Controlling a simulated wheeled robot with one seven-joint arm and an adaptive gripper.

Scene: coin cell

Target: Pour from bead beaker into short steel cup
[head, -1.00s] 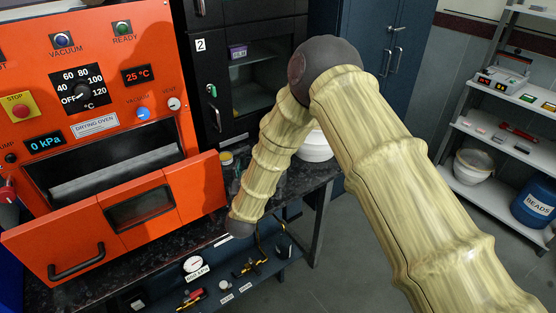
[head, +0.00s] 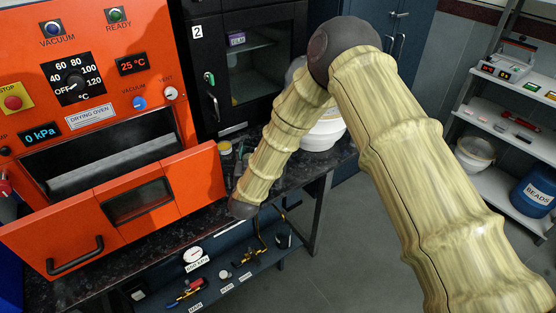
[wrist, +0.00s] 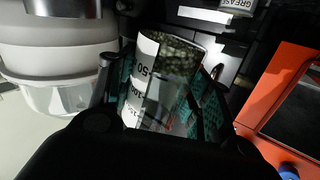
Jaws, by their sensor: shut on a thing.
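The bead beaker (wrist: 147,82) is clear with a white marked band and a mass of dark, speckled beads (wrist: 177,52) inside. It shows in the wrist view, tilted in the picture. My gripper (wrist: 160,88) is shut on it, with teal-padded fingers on both sides. A short steel cup-like cylinder (wrist: 62,8) shows at the top left, cut off by the frame, over a white round body (wrist: 55,50). The beaker is right of it in the picture, apart from it. In the head view my arm hides the gripper and beaker.
The orange drying oven (head: 90,118) stands left with its door pulled open. A white round vessel (head: 322,134) stands on the dark bench behind my arm. A black cabinet (head: 262,60) is behind. Shelves with a blue beads drum (head: 534,195) stand right; open floor lies between.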

